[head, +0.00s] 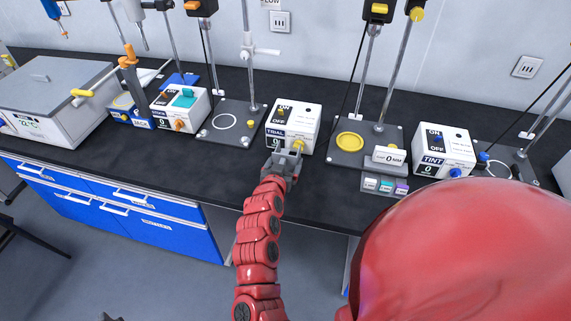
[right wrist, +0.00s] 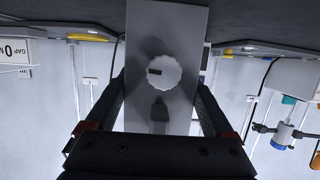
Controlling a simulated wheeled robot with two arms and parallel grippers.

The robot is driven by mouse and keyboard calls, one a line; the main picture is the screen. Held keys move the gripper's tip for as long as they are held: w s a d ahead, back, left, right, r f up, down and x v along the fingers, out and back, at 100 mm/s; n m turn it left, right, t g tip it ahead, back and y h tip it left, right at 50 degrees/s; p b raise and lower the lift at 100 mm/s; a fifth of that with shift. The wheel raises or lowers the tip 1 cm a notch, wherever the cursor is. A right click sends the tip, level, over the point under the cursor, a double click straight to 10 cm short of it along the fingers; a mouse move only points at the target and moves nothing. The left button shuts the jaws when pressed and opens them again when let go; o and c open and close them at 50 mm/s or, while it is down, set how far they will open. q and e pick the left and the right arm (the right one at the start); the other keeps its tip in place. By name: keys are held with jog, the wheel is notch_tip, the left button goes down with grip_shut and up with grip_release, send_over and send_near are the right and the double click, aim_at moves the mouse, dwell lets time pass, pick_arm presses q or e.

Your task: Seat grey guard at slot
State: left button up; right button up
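The grey guard (right wrist: 140,95) is a flat, light grey plate in the right wrist view. It carries a pale round patch with a small dark mark, and I cannot tell whether this is a disc or an opening. My right gripper (right wrist: 162,90) has its fingers along both sides of the guard. In the head view my right gripper (head: 284,162) is in front of the white TRIAL box (head: 304,119), close by its yellow knob (head: 297,146). The guard is hard to separate from the gripper there. I cannot make out the slot.
Beside the latter stands a 0 sign (head: 389,155). A TINT box (head: 452,146) is farther right. Bare black bench (head: 150,160) shows at front left.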

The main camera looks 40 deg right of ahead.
aim_at(285, 150)
jog(key=c, duration=0.8)
notch_tip(285, 150, up, 10)
jog(key=shift+r+b, duration=0.1)
jog(key=shift+b, duration=0.55)
